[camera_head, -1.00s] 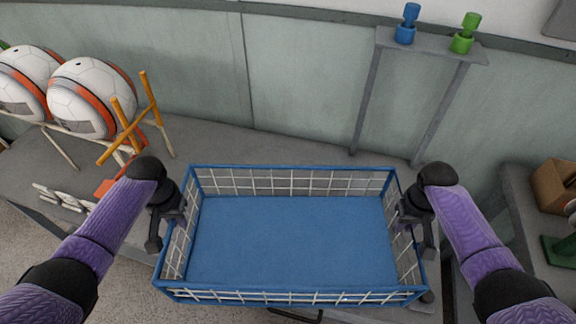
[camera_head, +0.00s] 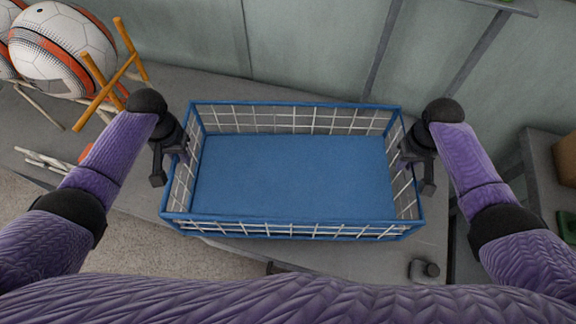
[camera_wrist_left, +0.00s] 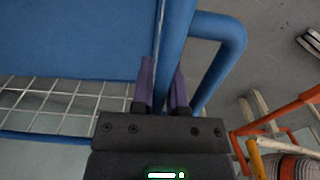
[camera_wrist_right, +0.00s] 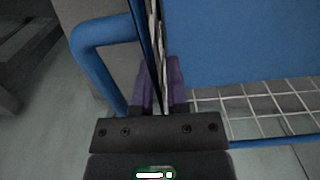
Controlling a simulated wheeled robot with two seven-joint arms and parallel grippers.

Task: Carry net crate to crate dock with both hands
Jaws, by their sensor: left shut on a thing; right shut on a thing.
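The net crate (camera_head: 295,175) has a blue floor, blue rims and white wire mesh sides. It looks empty and about level in the middle of the head view. My left gripper (camera_head: 182,152) is shut on its left side; in the left wrist view the fingers (camera_wrist_left: 162,95) are at a blue bar of the crate. My right gripper (camera_head: 405,152) is shut on its right side; in the right wrist view the fingers (camera_wrist_right: 160,85) are at the mesh side. I cannot tell whether the crate's bottom touches the counter. I cannot make out the crate dock.
A grey counter (camera_head: 170,85) lies under and around the crate, with a wall (camera_head: 310,50) behind. Soccer balls (camera_head: 62,50) and an orange rack (camera_head: 100,88) stand at left. A grey stand (camera_head: 476,50) is behind right. A brown box (camera_head: 568,160) is at the right edge.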

